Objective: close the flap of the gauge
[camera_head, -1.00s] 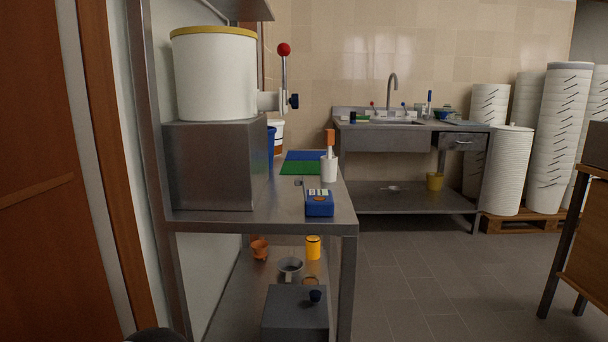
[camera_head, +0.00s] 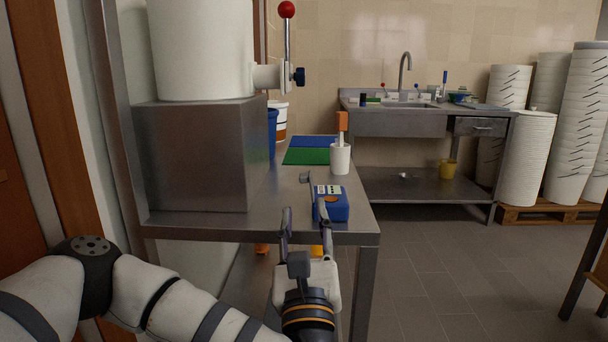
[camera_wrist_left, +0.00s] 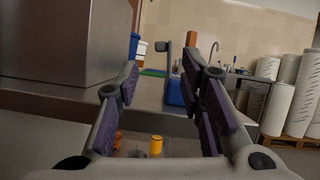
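The gauge (camera_head: 331,208) is a small blue box with a pale label and an orange spot on top, near the front right edge of the steel table. A thin grey upright piece with a small grey end (camera_head: 305,178) stands at its left side and looks like the flap, raised; it also shows in the left wrist view (camera_wrist_left: 162,47). My left gripper (camera_head: 306,216) is open and empty, its fingers pointing at the table's front edge just short of the gauge. In the left wrist view the right finger partly hides the gauge (camera_wrist_left: 174,92). My right gripper is out of view.
On the steel table (camera_head: 220,224) a large steel block (camera_head: 195,160) carries a white drum (camera_head: 203,50) on the left. A white cup with an orange-handled tool (camera_head: 340,158) stands behind the gauge. Blue and green mats lie further back. Open floor lies to the right.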

